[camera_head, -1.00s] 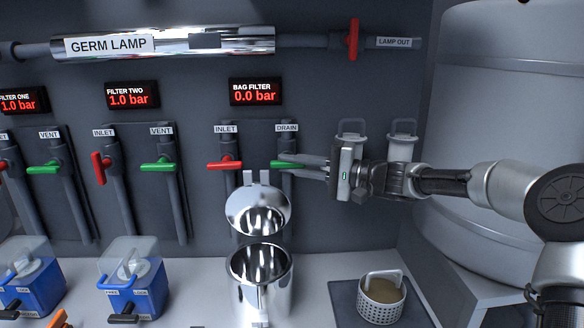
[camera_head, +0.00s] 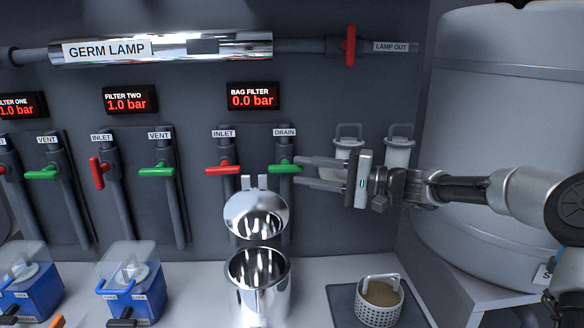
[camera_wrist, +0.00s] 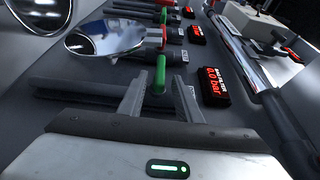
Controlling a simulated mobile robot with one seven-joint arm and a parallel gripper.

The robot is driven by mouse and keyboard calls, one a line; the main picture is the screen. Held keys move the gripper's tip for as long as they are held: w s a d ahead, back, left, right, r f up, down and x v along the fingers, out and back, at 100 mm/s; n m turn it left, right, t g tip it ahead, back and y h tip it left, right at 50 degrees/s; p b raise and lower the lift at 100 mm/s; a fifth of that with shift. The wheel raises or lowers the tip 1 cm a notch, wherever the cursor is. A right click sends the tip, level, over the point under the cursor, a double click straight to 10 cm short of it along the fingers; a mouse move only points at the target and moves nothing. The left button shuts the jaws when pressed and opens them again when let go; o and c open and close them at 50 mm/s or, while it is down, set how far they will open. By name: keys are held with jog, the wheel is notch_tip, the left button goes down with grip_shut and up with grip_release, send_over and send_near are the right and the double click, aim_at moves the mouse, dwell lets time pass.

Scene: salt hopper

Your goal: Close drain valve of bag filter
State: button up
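The drain valve of the bag filter has a green handle (camera_head: 284,167) lying level across its dark pipe, under the DRAIN label (camera_head: 285,132). My gripper (camera_head: 297,171) comes in from the right with its fingers apart, one above the other, at the handle's right end. In the wrist view the green handle (camera_wrist: 158,78) shows between the tips of my open fingers, with a gap on each side. No grip on it is visible. The bag filter display (camera_head: 253,96) reads 0.0 bar.
The red inlet handle (camera_head: 222,168) is close on the left. The shiny bag filter housing (camera_head: 258,285) stands below with its lid (camera_head: 256,216) tilted open. A perforated basket (camera_head: 379,302) stands on a dark mat at the lower right. A large grey tank (camera_head: 500,130) fills the right.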

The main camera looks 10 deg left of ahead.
jog(key=s+d+p, duration=0.1)
jog(key=s+d, duration=0.1)
jog(key=d, duration=1)
jog(key=shift+s+d+p, duration=0.3)
jog(key=shift+d+p, duration=0.05)
jog(key=shift+p, duration=0.05)
jog(key=shift+f, duration=0.1)
